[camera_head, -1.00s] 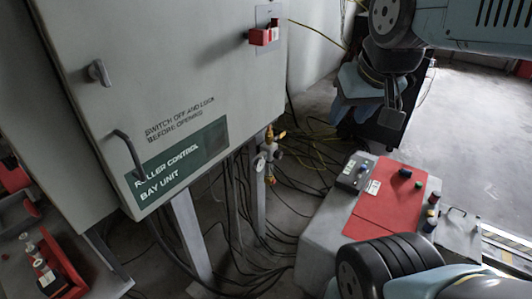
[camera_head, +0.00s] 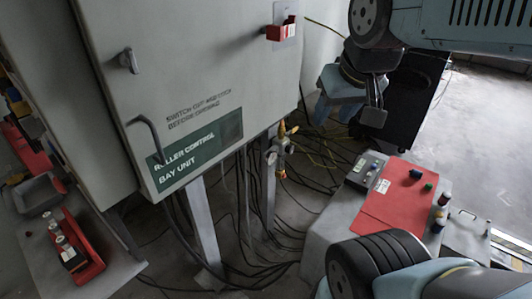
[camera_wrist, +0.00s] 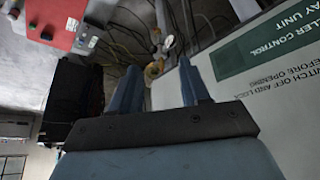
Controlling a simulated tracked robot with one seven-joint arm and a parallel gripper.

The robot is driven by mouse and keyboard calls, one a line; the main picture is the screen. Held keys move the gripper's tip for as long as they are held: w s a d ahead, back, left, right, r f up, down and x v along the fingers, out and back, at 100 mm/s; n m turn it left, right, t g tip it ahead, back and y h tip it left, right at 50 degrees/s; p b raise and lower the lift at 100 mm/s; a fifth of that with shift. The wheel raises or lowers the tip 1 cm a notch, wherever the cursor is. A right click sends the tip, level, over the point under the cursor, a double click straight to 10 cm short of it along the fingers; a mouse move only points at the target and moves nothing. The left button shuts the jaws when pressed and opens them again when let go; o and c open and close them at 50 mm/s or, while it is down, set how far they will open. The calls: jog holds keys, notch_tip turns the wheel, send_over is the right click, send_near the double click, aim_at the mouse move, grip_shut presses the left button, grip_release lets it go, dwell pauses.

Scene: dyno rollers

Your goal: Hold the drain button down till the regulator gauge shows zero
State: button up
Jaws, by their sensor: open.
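The small regulator (camera_head: 279,150) with brass fittings is by the cabinet's front leg in the head view. Its round pale gauge (camera_wrist: 168,42) shows in the wrist view, but its needle is too small to read. A yellow brass part (camera_wrist: 154,70) is beside it. I cannot tell which part is the drain button. My gripper (camera_wrist: 158,72) is open and empty, its two blue fingers apart, with the regulator beyond the fingertips. In the head view my gripper (camera_head: 338,106) hangs to the right of the regulator and appears apart from it.
The grey roller control cabinet (camera_head: 205,85) stands left of the regulator. Cables lie around its legs. A control console with a red top (camera_head: 396,200) stands at right. A red tray (camera_head: 82,255) lies on a bench at lower left. Open floor (camera_head: 470,130) shows at right.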

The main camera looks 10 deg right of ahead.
jog(key=shift+c, duration=0.3)
grip_shut()
dwell(1.5)
